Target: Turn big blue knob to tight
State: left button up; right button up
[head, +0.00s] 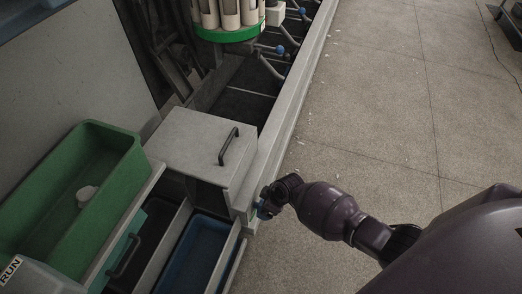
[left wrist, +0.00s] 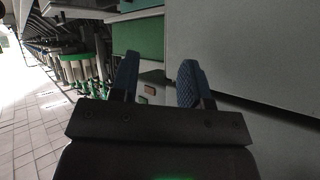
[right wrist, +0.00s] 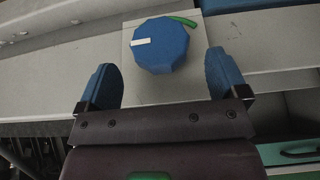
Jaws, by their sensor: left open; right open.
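The big blue knob (right wrist: 167,50) sits on a pale square plate (right wrist: 132,86) in the right wrist view. It has a white pointer mark that points to the left. A green arc mark (right wrist: 183,20) is on the plate at the knob's upper right. My right gripper (right wrist: 162,79) is open, its blue fingers either side of the knob's near side and apart from it. In the head view my right gripper (head: 265,206) is at the machine's front edge, where the knob cannot be told apart. My left gripper (left wrist: 157,78) is open and empty.
A green bin (head: 110,155) and a blue drawer (head: 205,250) are at the lower left of the head view. A grey box with a black handle (head: 228,146) stands beside the right gripper.

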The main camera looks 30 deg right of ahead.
jog(key=shift+b+x, duration=0.75)
jog(key=shift+x, duration=1.15)
jog(key=shift+w, duration=0.1)
jog(key=c, duration=0.9)
